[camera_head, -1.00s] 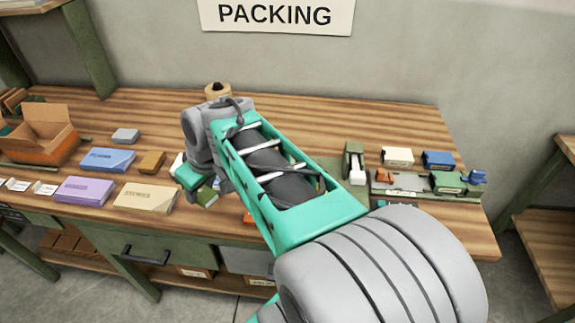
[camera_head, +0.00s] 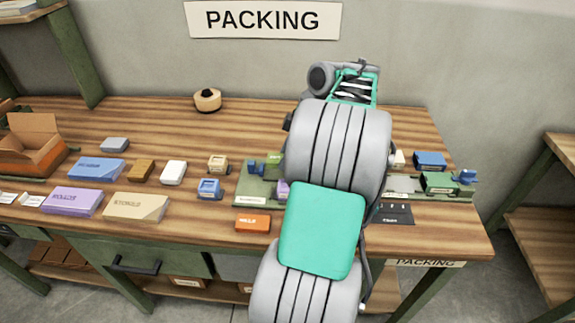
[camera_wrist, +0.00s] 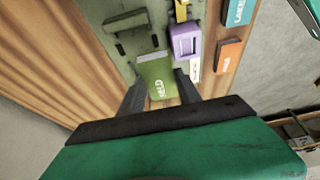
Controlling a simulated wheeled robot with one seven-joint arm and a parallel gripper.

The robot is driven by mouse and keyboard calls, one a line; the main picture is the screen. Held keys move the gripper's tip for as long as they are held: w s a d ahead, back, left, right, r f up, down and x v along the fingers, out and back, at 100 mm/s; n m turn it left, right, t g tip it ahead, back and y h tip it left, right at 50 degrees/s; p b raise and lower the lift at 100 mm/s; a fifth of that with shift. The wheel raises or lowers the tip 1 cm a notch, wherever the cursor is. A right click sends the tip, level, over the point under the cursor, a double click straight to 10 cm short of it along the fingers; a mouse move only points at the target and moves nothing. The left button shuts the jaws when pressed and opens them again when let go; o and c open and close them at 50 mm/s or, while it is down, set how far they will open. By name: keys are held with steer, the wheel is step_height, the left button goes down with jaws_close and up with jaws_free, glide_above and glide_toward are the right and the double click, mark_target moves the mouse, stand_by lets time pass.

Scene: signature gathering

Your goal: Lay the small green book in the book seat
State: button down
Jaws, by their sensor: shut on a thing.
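The small green book (camera_wrist: 156,76), with white lettering on its cover, is between the two dark fingers of my gripper (camera_wrist: 158,92) in the wrist view. The gripper is shut on it. A green board (camera_wrist: 143,47) lies beyond the book, with a raised dark green piece and a purple block (camera_wrist: 185,41) on it. I cannot tell which part is the book seat, or whether the book touches the board.
An orange box (camera_head: 252,222) lies by the table's front edge; it also shows in the wrist view (camera_wrist: 228,57). A small blue block (camera_head: 209,189), a white box (camera_head: 173,173) and several books are farther left. A blue box (camera_head: 430,161) stands at the right.

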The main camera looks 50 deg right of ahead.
steer(key=f, duration=0.1)
steer(key=w+d+f, duration=0.1)
steer(key=d+f, duration=0.1)
steer(key=shift+w+d+f, duration=0.2)
steer(key=shift+w+f, duration=0.2)
step_height(320, 180, down, 3)
steer(key=shift+w+d+r, duration=0.1)
steer(key=shift+d, duration=0.05)
steer(key=shift+f, duration=0.4)
steer(key=c, duration=0.8)
jaws_free()
steer(key=shift+c, duration=0.2)
steer(key=shift+r, duration=0.1)
